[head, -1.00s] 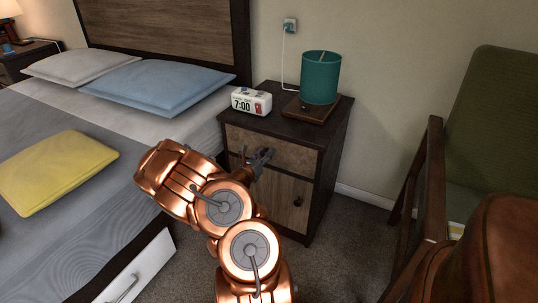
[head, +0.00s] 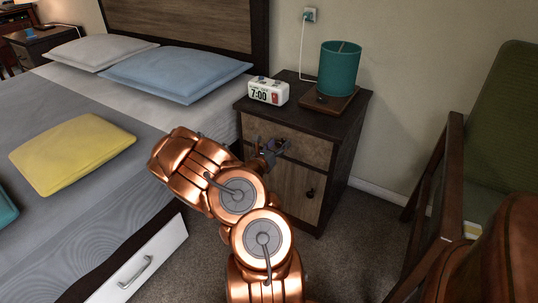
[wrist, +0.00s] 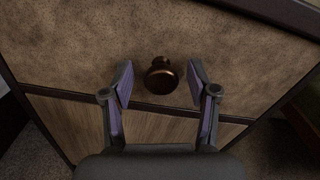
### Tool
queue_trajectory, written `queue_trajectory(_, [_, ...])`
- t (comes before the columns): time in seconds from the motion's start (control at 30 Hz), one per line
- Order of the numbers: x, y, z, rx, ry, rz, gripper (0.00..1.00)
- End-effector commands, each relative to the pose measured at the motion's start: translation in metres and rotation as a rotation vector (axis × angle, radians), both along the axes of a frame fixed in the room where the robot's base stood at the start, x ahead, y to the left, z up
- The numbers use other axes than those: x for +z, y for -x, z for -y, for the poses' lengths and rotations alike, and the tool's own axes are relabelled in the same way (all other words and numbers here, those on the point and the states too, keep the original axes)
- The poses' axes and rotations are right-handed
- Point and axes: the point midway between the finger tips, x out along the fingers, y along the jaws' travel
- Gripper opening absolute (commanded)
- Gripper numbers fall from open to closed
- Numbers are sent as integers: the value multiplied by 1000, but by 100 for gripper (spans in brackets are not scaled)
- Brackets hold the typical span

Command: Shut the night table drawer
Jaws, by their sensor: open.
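The night table (head: 350,150) stands beside the bed, with a dark frame and wood-toned fronts. Its upper drawer (head: 310,148) looks about flush with the frame in the head view; a small gap cannot be ruled out. In the wrist view the drawer front (wrist: 225,50) fills the upper part, with a round dark knob (wrist: 161,75) at its middle. My gripper (head: 272,146) is in front of this drawer. In the wrist view my gripper (wrist: 160,88) is open, its two fingers on either side of the knob, with space between them and it. The lower door (head: 312,192) is shut.
On the night table top are a white clock (head: 268,91) and a teal lamp (head: 339,68) on a wooden base. The bed (head: 75,190) with pillows is on the left, an armchair (head: 450,190) on the right. Carpet (head: 365,240) lies free between.

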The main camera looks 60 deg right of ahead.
Motion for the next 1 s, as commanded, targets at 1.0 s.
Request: queue_trajectory(1.0, [0,-5,-105,1,0,-1,59])
